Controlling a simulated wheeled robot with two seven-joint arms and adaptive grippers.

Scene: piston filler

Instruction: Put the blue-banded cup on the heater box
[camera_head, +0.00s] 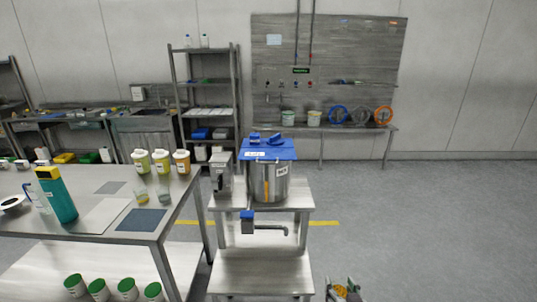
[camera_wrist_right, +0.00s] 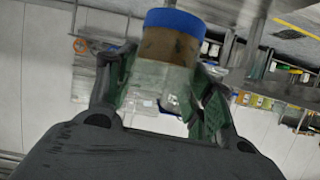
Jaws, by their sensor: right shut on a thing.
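My right gripper (camera_wrist_right: 163,92) is shut on the blue-banded cup (camera_wrist_right: 172,45) in the right wrist view. The cup is clear, with a brown part and a blue band at one end, and its clear part sits between the green finger pads. In the head view my right gripper (camera_head: 343,291) shows at the bottom edge, right of the steel cart, with an amber patch between its fingers. A grey box (camera_head: 223,178) stands on the cart beside the pot; I cannot tell surely whether it is the heater box. My left gripper is not in view.
The steel cart (camera_head: 302,195) carries a pot with a blue lid (camera_head: 268,150); a valve sticks out below. The left table (camera_head: 105,213) holds a teal bottle (camera_head: 58,198), several jars, small cups and a dark mat (camera_head: 142,220). The floor right of the cart is clear.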

